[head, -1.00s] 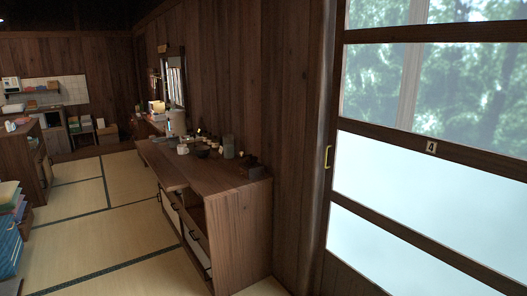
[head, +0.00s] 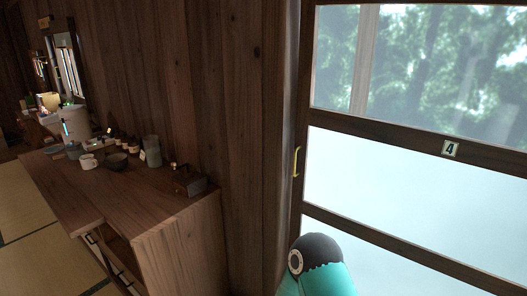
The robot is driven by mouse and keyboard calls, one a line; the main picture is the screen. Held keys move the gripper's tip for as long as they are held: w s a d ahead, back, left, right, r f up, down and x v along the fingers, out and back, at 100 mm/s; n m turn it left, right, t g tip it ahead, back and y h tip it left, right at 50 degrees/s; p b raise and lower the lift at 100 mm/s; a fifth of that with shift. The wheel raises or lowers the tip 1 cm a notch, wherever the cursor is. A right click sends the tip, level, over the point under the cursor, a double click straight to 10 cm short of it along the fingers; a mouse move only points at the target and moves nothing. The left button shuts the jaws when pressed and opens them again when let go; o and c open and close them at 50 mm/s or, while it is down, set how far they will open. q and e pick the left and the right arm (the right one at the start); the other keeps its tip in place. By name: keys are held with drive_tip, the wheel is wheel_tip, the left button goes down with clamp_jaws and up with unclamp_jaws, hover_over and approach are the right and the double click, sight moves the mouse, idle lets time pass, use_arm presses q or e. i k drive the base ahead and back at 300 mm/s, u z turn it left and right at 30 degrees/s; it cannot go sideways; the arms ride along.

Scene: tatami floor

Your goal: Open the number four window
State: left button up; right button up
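The number four window (head: 395,180) is a dark wood sliding panel with clear glass above and frosted panes below, on the right of the head view. A small "4" plate (head: 451,149) sits on its middle rail. A yellow handle (head: 297,161) is on its left stile. The stile stands against the wall post, so the window looks shut. A teal and black part of my arm shows at the bottom, in front of the lower pane. Neither gripper is in view.
A wooden cabinet (head: 150,215) stands left of the window against the plank wall, with cups, bottles and a small dark grinder-like object (head: 190,181) on top. A drawer on its front looks partly pulled out. Tatami floor (head: 22,205) shows at far left.

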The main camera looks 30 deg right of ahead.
sight(410, 211)
drive_tip(key=z, duration=0.2)
drive_tip(key=i, duration=1.2)
drive_tip(key=z, duration=0.55)
